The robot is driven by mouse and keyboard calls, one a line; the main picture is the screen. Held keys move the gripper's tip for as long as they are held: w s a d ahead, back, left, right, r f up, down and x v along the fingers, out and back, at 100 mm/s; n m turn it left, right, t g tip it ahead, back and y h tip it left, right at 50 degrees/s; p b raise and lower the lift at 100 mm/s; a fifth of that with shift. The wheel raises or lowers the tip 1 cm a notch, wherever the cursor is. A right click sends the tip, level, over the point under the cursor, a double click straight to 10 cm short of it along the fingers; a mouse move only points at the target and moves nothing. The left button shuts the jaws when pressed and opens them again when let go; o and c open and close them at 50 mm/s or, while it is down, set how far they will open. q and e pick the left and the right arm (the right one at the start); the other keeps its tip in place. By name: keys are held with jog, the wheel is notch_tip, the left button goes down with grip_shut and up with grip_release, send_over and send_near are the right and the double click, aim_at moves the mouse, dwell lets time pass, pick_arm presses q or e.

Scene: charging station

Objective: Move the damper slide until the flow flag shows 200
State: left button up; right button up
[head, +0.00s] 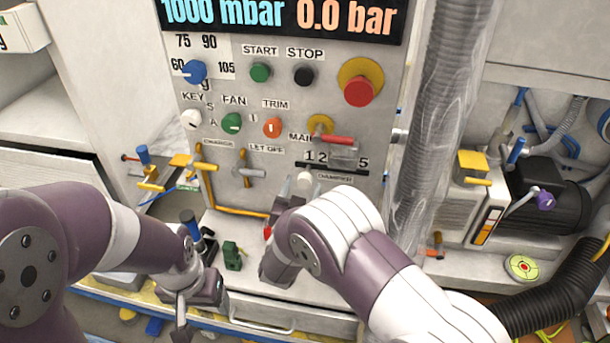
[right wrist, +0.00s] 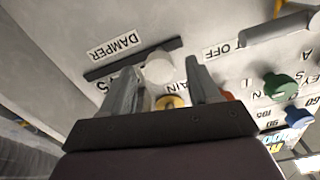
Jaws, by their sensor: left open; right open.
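The damper slide's white round knob (head: 305,182) is at the left part of a dark slot (head: 345,170) on the grey panel, above the DAMPER label. In the right wrist view the knob (right wrist: 158,68) lies between the two finger ends of my right gripper (right wrist: 162,74), with no clear grip on it. That gripper (head: 293,190) is open in front of the panel, partly hidden by my arm in the head view. My left gripper (head: 182,308) is open and low at the panel's front edge, away from the slide. I cannot make out a flow flag reading 200.
A red-handled valve (head: 335,138) sits just above the slot. A red stop button (head: 359,90) and a display (head: 280,18) reading 1000 mbar and 0.0 bar are higher up. A clear ribbed hose (head: 440,130) runs down right of the panel. A green block (head: 232,256) stands below.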

aim_at(304, 183)
jog(key=w, duration=0.2)
jog(key=w+d, duration=0.1)
jog(key=w, duration=0.1)
grip_shut()
jog(key=s+d, duration=0.2)
jog(key=d, duration=0.7)
jog(key=shift+d, duration=0.2)
grip_release()
